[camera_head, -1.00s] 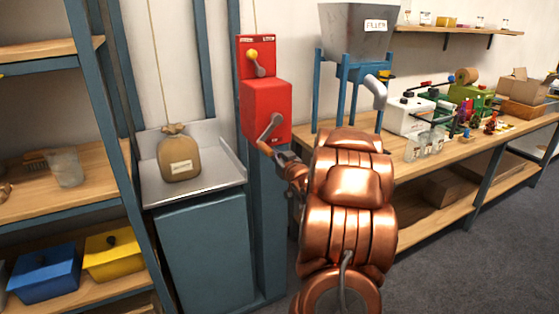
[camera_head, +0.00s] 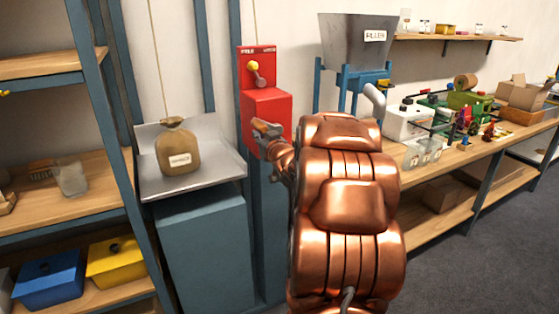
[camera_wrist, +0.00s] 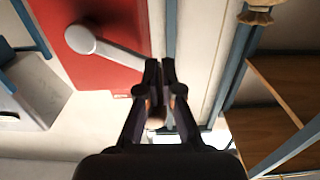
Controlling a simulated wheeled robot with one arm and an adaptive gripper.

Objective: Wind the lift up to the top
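The red winch box (camera_head: 266,108) is fixed to a teal post, with a red panel and a small yellow-knobbed lever (camera_head: 254,70) above it. The metal crank (camera_wrist: 115,52) runs from its round hub on the red box to my fingers in the wrist view. My gripper (camera_wrist: 160,64) has its fingers close together around the brown crank handle (camera_wrist: 155,122); in the head view my gripper (camera_head: 266,130) covers most of the crank. The grey lift platform (camera_head: 220,165) carries a tied, labelled brown sack (camera_head: 178,150), standing upright. A cord rises above the sack.
A shelf rack (camera_head: 95,110) with blue and yellow bins stands at left. Grey floor is open at lower right. My copper arm hides part of the bench.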

